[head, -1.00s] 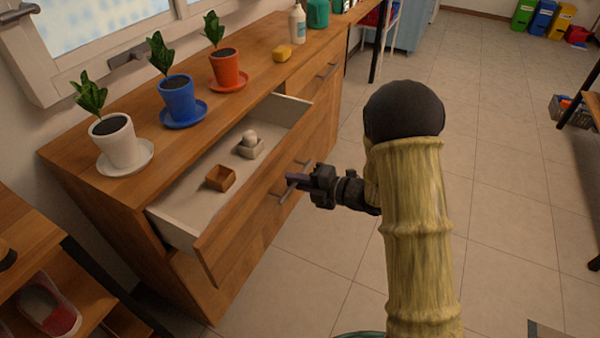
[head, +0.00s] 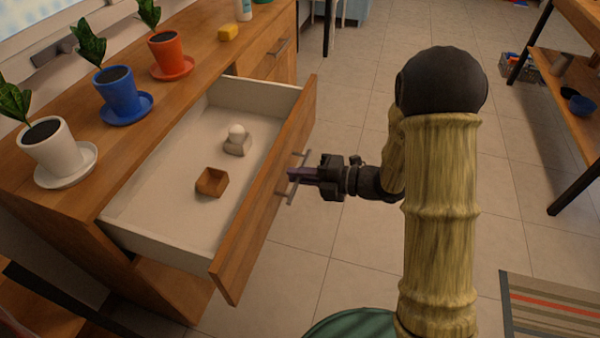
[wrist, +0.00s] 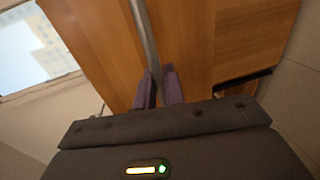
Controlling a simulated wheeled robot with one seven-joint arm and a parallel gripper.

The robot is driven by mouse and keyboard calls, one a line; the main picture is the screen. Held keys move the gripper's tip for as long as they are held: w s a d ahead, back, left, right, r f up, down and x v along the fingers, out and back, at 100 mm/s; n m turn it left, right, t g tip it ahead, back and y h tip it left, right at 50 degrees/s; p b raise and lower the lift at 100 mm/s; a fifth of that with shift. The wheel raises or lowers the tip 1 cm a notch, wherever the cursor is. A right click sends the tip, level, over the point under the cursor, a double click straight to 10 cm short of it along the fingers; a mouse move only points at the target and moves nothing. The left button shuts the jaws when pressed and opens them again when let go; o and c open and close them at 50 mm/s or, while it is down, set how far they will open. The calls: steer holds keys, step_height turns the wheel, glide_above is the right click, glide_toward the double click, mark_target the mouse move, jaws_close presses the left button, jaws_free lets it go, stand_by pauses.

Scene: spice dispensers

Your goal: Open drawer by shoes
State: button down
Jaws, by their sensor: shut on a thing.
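The wooden drawer (head: 240,240) is pulled well out of the cabinet, its pale inside showing in the head view. Its metal bar handle (head: 291,178) is on the front panel. My gripper (head: 298,176) is shut on the handle. In the wrist view the handle (wrist: 143,40) runs down between the two purple fingers (wrist: 159,88), in front of the wooden drawer front (wrist: 100,50). A small brown box (head: 211,182) and a small pale box with a round white thing (head: 236,138) lie in the drawer. No shoes can be made out now.
On the cabinet top stand a white pot (head: 48,147), a blue pot (head: 119,93), an orange pot (head: 168,54) and a yellow sponge (head: 228,33). A striped rug (head: 550,310) lies at lower right. Tiled floor between the drawer and the right-hand shelf is largely free.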

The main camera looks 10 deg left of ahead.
steer(key=c, duration=1.7)
jaws_free()
steer(key=p+v, duration=0.3)
steer(key=v, duration=1.4)
steer(key=shift+s+d, duration=0.15)
